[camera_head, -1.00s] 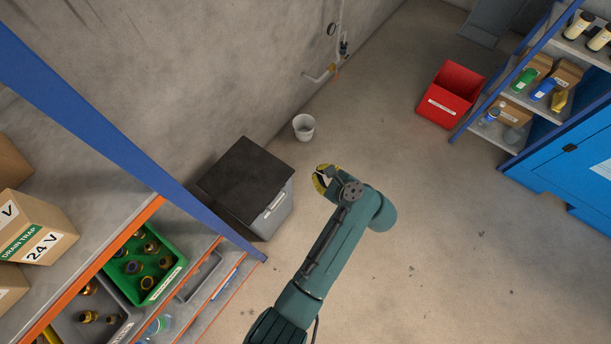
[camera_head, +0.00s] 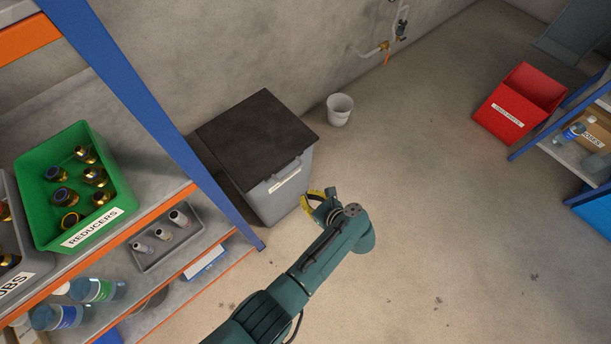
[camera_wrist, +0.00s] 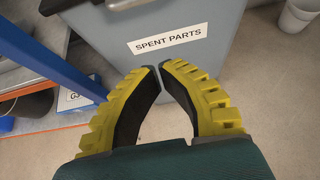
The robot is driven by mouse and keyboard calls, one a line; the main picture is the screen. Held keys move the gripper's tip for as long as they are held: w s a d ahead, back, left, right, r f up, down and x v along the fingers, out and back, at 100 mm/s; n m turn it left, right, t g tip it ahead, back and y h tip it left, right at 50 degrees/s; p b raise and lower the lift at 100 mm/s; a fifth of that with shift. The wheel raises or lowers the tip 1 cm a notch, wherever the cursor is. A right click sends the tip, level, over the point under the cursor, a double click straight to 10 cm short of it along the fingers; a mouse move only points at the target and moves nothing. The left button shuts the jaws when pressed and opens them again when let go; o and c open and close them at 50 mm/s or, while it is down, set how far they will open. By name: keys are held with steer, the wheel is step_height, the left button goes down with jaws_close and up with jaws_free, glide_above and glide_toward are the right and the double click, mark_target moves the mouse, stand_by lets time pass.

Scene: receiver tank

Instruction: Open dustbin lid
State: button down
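The dustbin (camera_head: 270,196) is a grey box on the floor by the wall, with a dark flat lid (camera_head: 255,130) lying closed on top. A handle (camera_head: 286,171) sits at the lid's front edge. In the wrist view the bin's front wall (camera_wrist: 200,18) carries a "SPENT PARTS" label (camera_wrist: 168,39). My gripper (camera_head: 308,198) is just right of the bin's front, apart from the handle. In the wrist view its yellow-backed fingers (camera_wrist: 160,67) have their tips together, with nothing between them, pointing at the front wall below the label.
A shelf with a blue post (camera_head: 165,115) stands close left of the bin, holding a green crate (camera_head: 30,195). A white bucket (camera_head: 340,110) stands behind right of the bin. A red bin (camera_head: 520,103) is farther right.

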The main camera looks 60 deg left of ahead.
steer(key=f+b+x, duration=0.1)
steer(key=b+x, duration=0.4)
steer(key=x, duration=0.3)
steer(key=shift+s+a+r+p, duration=0.15)
steer(key=shift+r+p, duration=0.1)
steer(key=shift+r, duration=1)
steer(key=shift+s+a+r+p, duration=0.1)
steer(key=shift+a+r+p, duration=0.1)
steer(key=shift+r, duration=1.1)
steer(key=shift+w+d, duration=0.1)
